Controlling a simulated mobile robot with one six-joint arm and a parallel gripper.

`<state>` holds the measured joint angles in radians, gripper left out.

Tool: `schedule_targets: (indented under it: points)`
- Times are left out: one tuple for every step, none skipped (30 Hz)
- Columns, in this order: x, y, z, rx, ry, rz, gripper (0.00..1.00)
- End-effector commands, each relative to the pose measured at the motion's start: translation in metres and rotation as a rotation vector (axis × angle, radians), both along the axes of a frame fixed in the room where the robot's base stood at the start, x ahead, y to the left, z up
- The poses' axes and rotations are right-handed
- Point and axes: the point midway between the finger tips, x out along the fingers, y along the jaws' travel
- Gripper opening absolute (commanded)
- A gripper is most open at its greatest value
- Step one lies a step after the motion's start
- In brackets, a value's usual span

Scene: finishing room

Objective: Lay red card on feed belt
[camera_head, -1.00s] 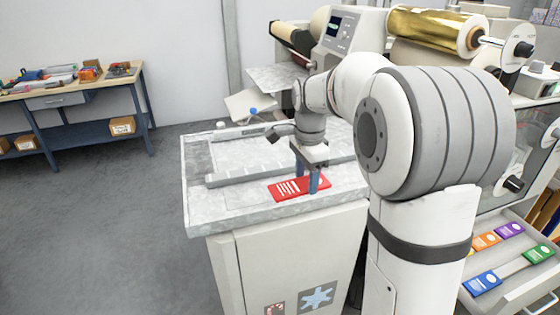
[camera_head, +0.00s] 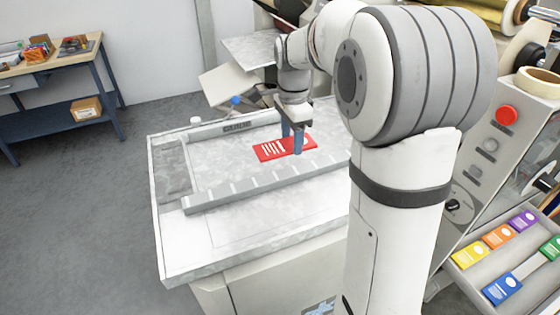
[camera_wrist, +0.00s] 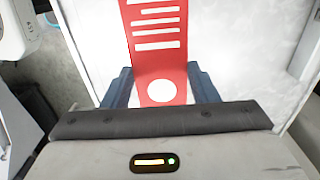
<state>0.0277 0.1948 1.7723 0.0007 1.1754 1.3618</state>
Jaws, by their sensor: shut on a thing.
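The red card (camera_head: 272,150), with white stripes and a white dot, is between the two blue fingers of my gripper (camera_head: 292,146). The wrist view shows the card (camera_wrist: 159,55) reaching forward from the jaws, a finger at each long edge. My gripper (camera_wrist: 160,90) is shut on the card's near end. The card is over the pale strip (camera_head: 222,167), which looks like the feed belt, between the back rail marked GUIDE (camera_head: 237,127) and the ridged front rail (camera_head: 250,188). The card looks level. I cannot tell whether it touches the strip.
A tray (camera_head: 516,268) at lower right holds several coloured cards. A control panel with a red button (camera_head: 506,115) stands at the right. A tilted pale plate (camera_head: 235,84) is behind the machine bed. A workbench (camera_head: 62,60) is at far left, with open floor between.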

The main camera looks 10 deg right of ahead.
Motion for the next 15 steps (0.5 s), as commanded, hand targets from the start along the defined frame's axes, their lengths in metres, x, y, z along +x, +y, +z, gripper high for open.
schedule_targets:
  points:
    - [-0.001, 0.001, -0.011, 0.000, 0.005, 0.003, 0.32]
    - [-0.001, 0.002, -0.016, 0.000, 0.005, 0.005, 0.32]
    - [-0.001, 0.003, -0.024, 0.000, 0.005, 0.007, 0.32]
    - [-0.001, 0.004, -0.029, 0.000, 0.006, 0.009, 0.32]
    - [-0.001, 0.004, -0.033, 0.000, 0.004, 0.010, 0.32]
    - [-0.001, 0.005, -0.038, 0.000, 0.004, 0.011, 0.32]
    - [-0.001, 0.005, -0.041, 0.000, 0.003, 0.012, 0.32]
    - [0.000, 0.005, -0.043, 0.000, 0.002, 0.013, 0.32]
    - [0.000, 0.006, -0.046, 0.000, 0.002, 0.014, 0.32]
    - [0.000, 0.006, -0.049, 0.000, 0.003, 0.014, 0.32]
    - [0.000, 0.006, -0.053, 0.000, 0.003, 0.015, 0.32]
    - [-0.001, 0.007, -0.059, 0.000, 0.005, 0.016, 0.32]
    - [-0.001, 0.007, -0.064, 0.000, 0.005, 0.016, 0.32]
    - [-0.001, 0.007, -0.068, 0.000, 0.004, 0.016, 0.32]
    - [-0.001, 0.007, -0.073, 0.000, 0.004, 0.016, 0.32]
